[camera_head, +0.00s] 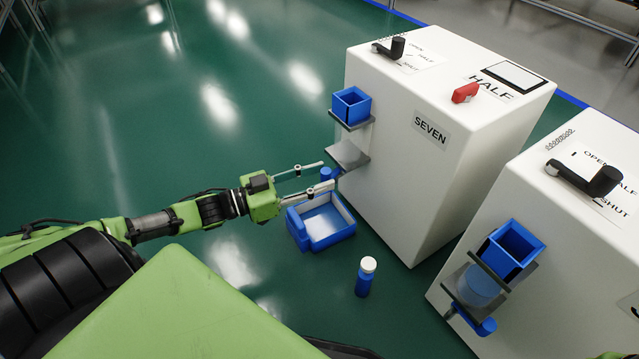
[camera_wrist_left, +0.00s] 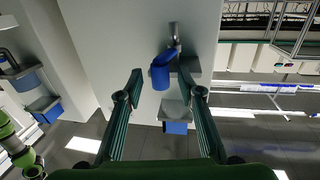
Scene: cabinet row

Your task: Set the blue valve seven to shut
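The white cabinet marked SEVEN (camera_head: 430,128) carries a small blue valve (camera_head: 328,174) low on its left side, below a grey ledge (camera_head: 348,154). In the left wrist view the blue valve (camera_wrist_left: 160,76) shows between my left fingers, with a gap on each side. My left gripper (camera_head: 327,174) is open and empty, its fingertips at the valve. On the cabinet's top are a black lever (camera_head: 396,47) beside the words OPEN, HALF and SHUT, a larger HALF sign (camera_head: 489,88) and a red handle (camera_head: 465,92). My right gripper is not recognisable in either view.
A blue tray (camera_head: 297,232) lies below my left gripper. A blue bottle with a white cap (camera_head: 364,277) stands on the green floor. A blue open box (camera_head: 351,104) sits above the ledge. A second white cabinet (camera_head: 560,245) with similar blue parts stands at the right.

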